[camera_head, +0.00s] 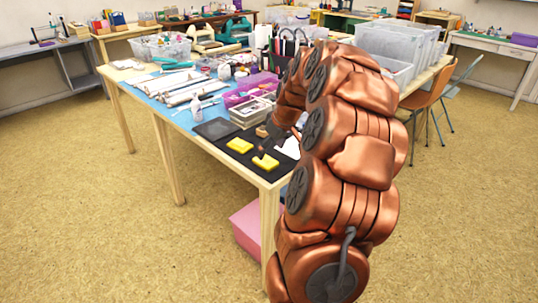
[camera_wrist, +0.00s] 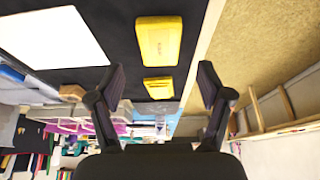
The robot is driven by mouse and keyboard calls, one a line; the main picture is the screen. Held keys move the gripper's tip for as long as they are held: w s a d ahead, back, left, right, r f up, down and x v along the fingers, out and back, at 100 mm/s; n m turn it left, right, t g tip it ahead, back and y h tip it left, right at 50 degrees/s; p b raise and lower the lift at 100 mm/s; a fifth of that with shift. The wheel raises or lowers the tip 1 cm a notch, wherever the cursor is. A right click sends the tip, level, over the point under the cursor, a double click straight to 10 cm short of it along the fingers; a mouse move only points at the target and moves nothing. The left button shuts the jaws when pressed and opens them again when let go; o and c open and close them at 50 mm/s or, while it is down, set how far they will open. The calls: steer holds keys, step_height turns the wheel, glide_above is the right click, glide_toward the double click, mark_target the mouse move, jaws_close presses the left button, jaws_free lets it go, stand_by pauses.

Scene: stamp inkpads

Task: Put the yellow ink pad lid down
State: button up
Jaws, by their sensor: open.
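Two yellow ink pad pieces lie on a black mat (camera_head: 222,153) at the table's near corner. One yellow piece (camera_head: 240,145) is further left, and the other yellow piece (camera_head: 265,162) is nearer the table's front edge. In the wrist view there is a larger yellow block (camera_wrist: 160,41) and a smaller-looking yellow piece (camera_wrist: 159,88), apart from each other on the black surface. I cannot tell which is the lid. My gripper (camera_wrist: 160,84) is open, its fingers spread with nothing held between them. In the head view my arm hides much of the gripper.
A white sheet (camera_wrist: 55,38) lies on the mat beside the yellow pieces. A small wooden piece (camera_head: 262,131), a grey tray (camera_head: 250,113) and a dark flat pad (camera_head: 215,129) are close by. Purple boxes and several tools crowd the table further back.

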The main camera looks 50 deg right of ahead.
steer(key=v, duration=0.7)
steer(key=shift+r, duration=0.2)
steer(key=s+a+f+n+g+y, duration=0.1)
steer(key=s+a+f+g, duration=0.1)
steer(key=a, duration=1.1)
steer(key=s+a+f+g+y, duration=0.1)
steer(key=s+a+f, duration=0.1)
steer(key=a, duration=1.1)
steer(key=s+a+f+g, duration=0.1)
steer(key=s+a+f, duration=0.1)
steer(key=s, duration=0.5)
steer(key=s+a+f+g+h, duration=0.1)
steer(key=s+a+f+g, duration=0.1)
steer(key=s+a, duration=0.3)
steer(key=s+a+f+g+h, duration=0.1)
steer(key=s+a+f, duration=0.1)
steer(key=s, duration=0.7)
steer(key=shift+a+m, duration=0.4)
steer(key=shift+a, duration=0.5)
steer(key=shift+f, duration=0.1)
